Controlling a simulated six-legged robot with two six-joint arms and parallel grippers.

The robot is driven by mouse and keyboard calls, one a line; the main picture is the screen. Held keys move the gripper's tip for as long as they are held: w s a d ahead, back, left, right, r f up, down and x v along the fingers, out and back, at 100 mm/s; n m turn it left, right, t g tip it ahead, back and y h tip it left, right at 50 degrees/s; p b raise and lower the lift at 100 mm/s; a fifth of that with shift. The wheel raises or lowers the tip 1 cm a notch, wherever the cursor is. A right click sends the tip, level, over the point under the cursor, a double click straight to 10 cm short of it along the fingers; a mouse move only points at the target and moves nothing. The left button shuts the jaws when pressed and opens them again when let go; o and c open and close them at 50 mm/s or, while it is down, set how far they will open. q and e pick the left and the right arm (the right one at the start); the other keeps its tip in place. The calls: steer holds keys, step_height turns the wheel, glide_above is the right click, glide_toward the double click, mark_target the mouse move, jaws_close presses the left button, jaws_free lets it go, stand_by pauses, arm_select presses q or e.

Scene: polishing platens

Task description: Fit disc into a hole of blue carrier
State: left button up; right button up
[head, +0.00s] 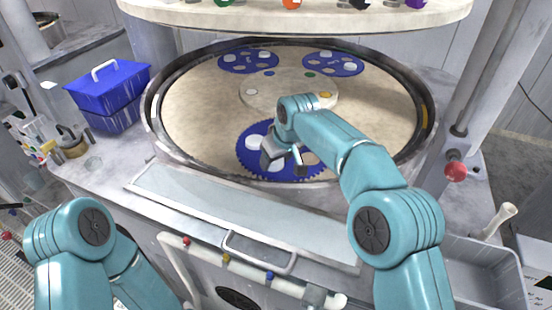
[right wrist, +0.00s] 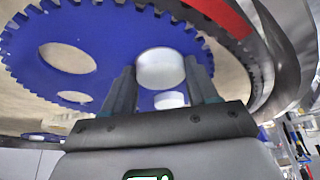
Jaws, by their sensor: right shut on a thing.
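The near blue carrier (head: 246,160), a toothed plate with round holes, lies on the tan platen. My right gripper (head: 284,163) is over its middle, fingers pointing down. In the right wrist view the gripper (right wrist: 163,78) is shut on a white disc (right wrist: 160,66), close over the blue carrier (right wrist: 112,38). Whether the held disc touches the carrier or sits in a hole I cannot tell. Another white disc (right wrist: 170,100) lies beyond the fingers. An empty hole (right wrist: 68,58) shows at left. A white disc (head: 254,142) lies in the carrier. My left gripper is out of view.
Two more blue carriers, back left (head: 233,67) and back right (head: 346,71), hold white discs. A raised round centre (head: 262,97) bears small coloured marks. A dark ring (head: 152,120) rims the platen. The upper plate (head: 300,15) hangs above. A blue box (head: 108,88) stands left.

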steer(key=shift+s+f, duration=0.25)
steer(key=shift+f, duration=0.65)
steer(key=o, duration=1.1)
steer(key=shift+d+f, duration=0.15)
steer(key=shift+d, duration=0.05)
steer(key=shift+a, duration=0.15)
steer(key=w+v, duration=0.1)
steer(key=v, duration=1.2)
steer(key=shift+a+r, duration=0.2)
steer(key=shift+r, duration=0.25)
